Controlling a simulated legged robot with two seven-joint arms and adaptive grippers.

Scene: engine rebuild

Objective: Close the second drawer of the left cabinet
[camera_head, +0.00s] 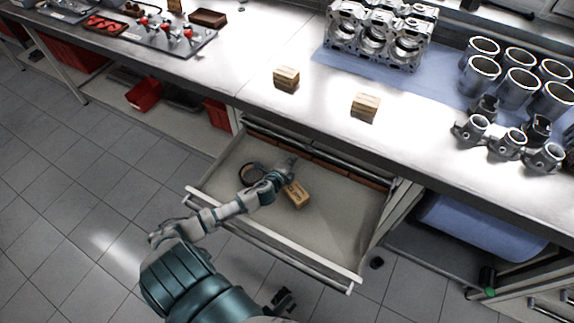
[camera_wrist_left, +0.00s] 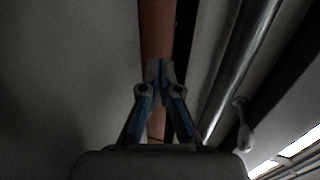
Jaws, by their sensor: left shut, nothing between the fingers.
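A wide drawer (camera_head: 335,218) of the cabinet under the workbench stands pulled out, its pale front rail (camera_head: 290,252) toward me. A small cardboard box (camera_head: 297,194) and a dark ring (camera_head: 250,173) lie in it. My left arm reaches over the front rail. My left gripper (camera_head: 288,164) is over the drawer's back part, near the bench edge, just beyond the box. In the left wrist view the left gripper (camera_wrist_left: 160,70) is shut and empty, in front of a brown strip and beside a metal bar (camera_wrist_left: 235,75). I cannot tell whether it touches anything.
The workbench top (camera_head: 225,75) overhangs the drawer's back. It carries two small boxes (camera_head: 286,78) (camera_head: 365,107), an engine block (camera_head: 378,35) and several metal cylinders (camera_head: 480,75). A blue roll (camera_head: 480,222) lies below right. The tiled floor at left is clear.

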